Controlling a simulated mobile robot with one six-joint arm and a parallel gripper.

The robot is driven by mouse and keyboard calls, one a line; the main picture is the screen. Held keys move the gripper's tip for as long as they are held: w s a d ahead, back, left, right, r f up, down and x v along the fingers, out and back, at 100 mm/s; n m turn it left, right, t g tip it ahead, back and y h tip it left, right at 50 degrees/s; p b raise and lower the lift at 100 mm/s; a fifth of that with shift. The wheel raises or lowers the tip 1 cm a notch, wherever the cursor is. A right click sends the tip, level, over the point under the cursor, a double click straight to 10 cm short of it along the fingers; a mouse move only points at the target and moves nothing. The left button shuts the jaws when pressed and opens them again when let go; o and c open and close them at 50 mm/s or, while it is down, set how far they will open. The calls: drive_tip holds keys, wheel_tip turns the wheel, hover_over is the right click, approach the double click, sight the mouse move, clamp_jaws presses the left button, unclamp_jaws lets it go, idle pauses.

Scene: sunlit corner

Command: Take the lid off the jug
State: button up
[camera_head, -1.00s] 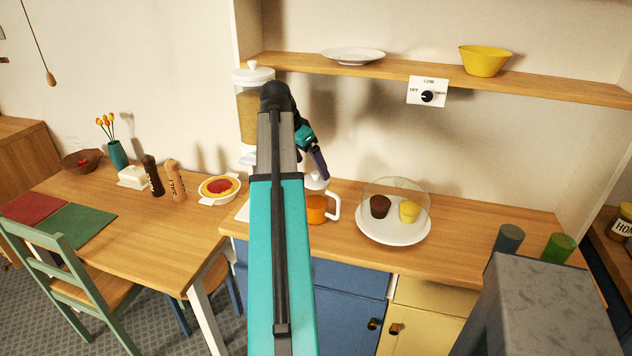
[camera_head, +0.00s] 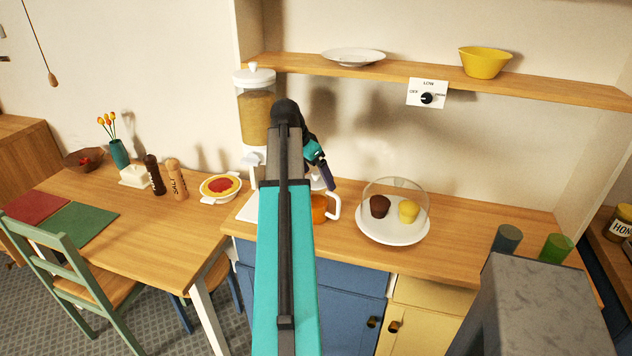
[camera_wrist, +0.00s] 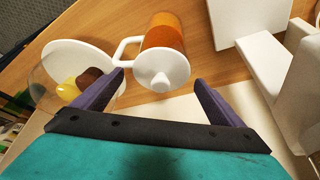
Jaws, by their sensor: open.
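The jug (camera_wrist: 164,36) is orange with a white handle and stands on the wooden counter. Its white lid (camera_wrist: 171,63) with a round knob is on it, seen from above in the wrist view. In the head view the jug (camera_head: 319,208) is mostly hidden behind my arm, with its handle showing at the right. My gripper (camera_wrist: 159,77) is open, with its two purple fingers apart on either side of the lid's knob in the wrist view. The left fingertip appears near the handle; I cannot tell whether it touches. The gripper also shows above the jug in the head view (camera_head: 326,174).
A white dispenser (camera_head: 254,102) stands left of the jug. A white plate (camera_head: 393,232) with two muffins under a clear dome stands to the right. A shelf (camera_head: 400,72) runs above the counter.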

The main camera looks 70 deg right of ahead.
sight(316, 172)
drive_tip(key=c, duration=1.1)
drive_tip(key=shift+r, duration=0.1)
drive_tip(key=shift+r+b, duration=0.65)
drive_tip(key=shift+r, duration=0.9)
drive_tip(key=w+a+r+b, duration=0.1)
drive_tip(key=w+a, duration=0.3)
drive_tip(key=a, duration=0.3)
drive_tip(key=w+a+b, duration=0.2)
drive_tip(key=w+a, duration=0.2)
drive_tip(key=a, duration=0.3)
drive_tip(key=shift+r, duration=0.4)
